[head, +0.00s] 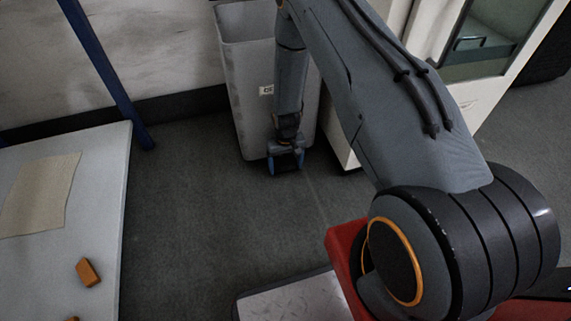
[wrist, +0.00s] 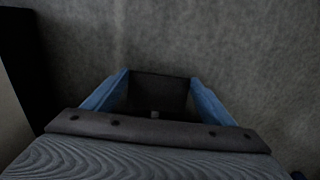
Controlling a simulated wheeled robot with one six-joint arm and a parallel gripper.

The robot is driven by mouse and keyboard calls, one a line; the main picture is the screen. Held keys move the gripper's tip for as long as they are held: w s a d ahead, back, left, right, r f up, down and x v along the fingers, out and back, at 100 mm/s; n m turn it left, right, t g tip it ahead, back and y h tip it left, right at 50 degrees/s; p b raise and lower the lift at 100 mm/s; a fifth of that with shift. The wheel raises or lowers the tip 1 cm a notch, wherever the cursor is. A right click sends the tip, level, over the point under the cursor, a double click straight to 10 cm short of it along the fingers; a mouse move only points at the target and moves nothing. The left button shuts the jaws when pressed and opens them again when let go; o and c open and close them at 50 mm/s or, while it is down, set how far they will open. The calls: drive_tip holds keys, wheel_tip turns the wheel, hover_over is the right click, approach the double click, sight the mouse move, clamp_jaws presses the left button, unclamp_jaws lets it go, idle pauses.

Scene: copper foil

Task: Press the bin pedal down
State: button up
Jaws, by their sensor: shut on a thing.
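The grey bin (head: 250,80) stands upright on the floor against the wall, with a small white label on its front. My gripper (head: 286,163) points down at the foot of the bin, close to the floor. In the wrist view its two blue fingers (wrist: 160,82) are on either side of a dark, flat-faced piece, the bin pedal (wrist: 158,93), and are shut on it. The arm hides part of the bin's front. I cannot tell how far down the pedal is.
A white cabinet (head: 342,135) stands just right of the bin. A pale table (head: 100,190) with a beige sheet (head: 38,195) and an orange-brown block (head: 88,272) is at the left, with a blue post (head: 105,70) behind it. The floor (head: 190,200) between is clear.

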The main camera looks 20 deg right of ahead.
drive_tip(key=o, duration=1.5)
drive_tip(key=shift+s+f, duration=0.25)
drive_tip(key=shift+s, duration=0.4)
drive_tip(key=shift+w, duration=0.15)
drive_tip(key=shift+r, duration=0.1)
drive_tip(key=shift+r, duration=0.1)
drive_tip(key=shift+w+r, duration=0.1)
drive_tip(key=shift+r, duration=0.2)
wheel_tip(320, 180, up, 7)
drive_tip(key=p, duration=0.3)
drive_tip(key=shift+p, duration=0.3)
